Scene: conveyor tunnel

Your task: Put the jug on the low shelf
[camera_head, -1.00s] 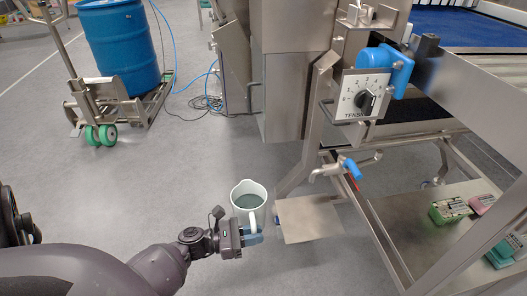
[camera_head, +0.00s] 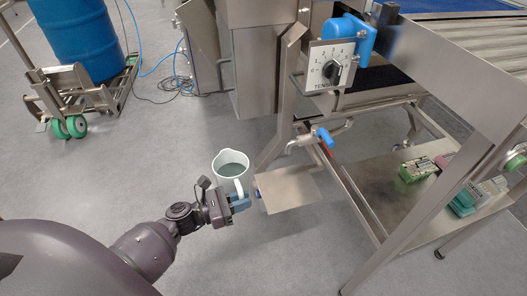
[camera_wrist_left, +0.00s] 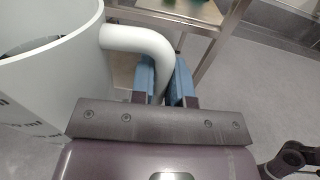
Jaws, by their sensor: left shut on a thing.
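The white jug (camera_head: 231,158) is upright, with grey-green contents or interior showing through its open top. My left gripper (camera_head: 240,203) is shut on its handle and holds it clear of the floor. In the left wrist view the jug (camera_wrist_left: 50,80) fills the left side, and its handle (camera_wrist_left: 145,42) runs between the blue fingers of the left gripper (camera_wrist_left: 168,80). The low shelf (camera_head: 375,182) is the steel sheet in the lower frame of the conveyor, to the right of the jug. My right gripper is not seen.
A small steel plate (camera_head: 288,190) lies just right of the jug, below a tap with a blue lever (camera_head: 324,137). Green boxes (camera_head: 417,170) and other packs occupy the shelf's right part; its left part is bare.

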